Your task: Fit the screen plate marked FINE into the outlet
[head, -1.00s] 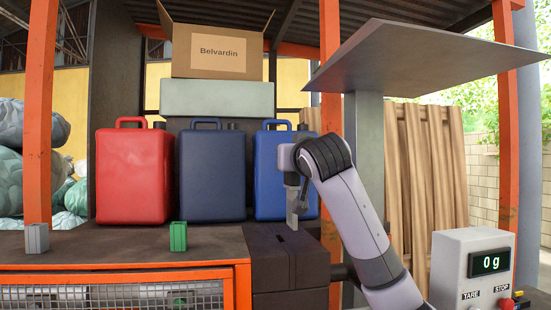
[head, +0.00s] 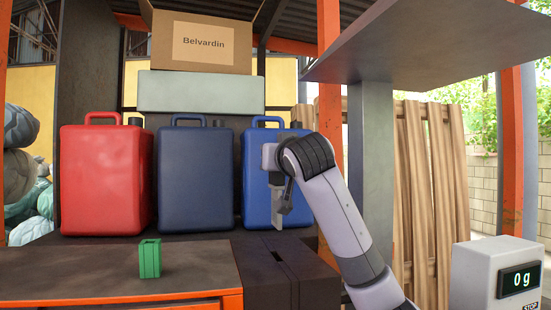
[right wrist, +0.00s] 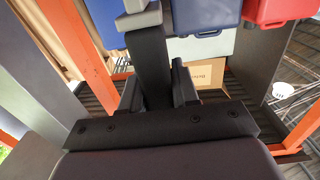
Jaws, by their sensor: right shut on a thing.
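My right gripper (head: 285,198) is shut on a light grey plate (head: 278,218), which hangs down upright from it. No marking on the plate is legible. The plate is above the dark block with a slot (head: 279,259), apparently the outlet, with a visible gap between them. The right wrist view shows the dark gripper fingers (right wrist: 158,88) seen from behind, with a dark piece between them and light grey at its end. A small green block-like piece (head: 150,259) stands on the bench, left of the slotted block. My left gripper is not in view.
A red canister (head: 105,185), a dark blue canister (head: 195,185) and a blue canister (head: 255,205) stand behind the slotted block. A scale display (head: 518,280) reads 0 g at right. A flat grey panel (head: 430,45) overhangs the right side. The bench's left part is mostly clear.

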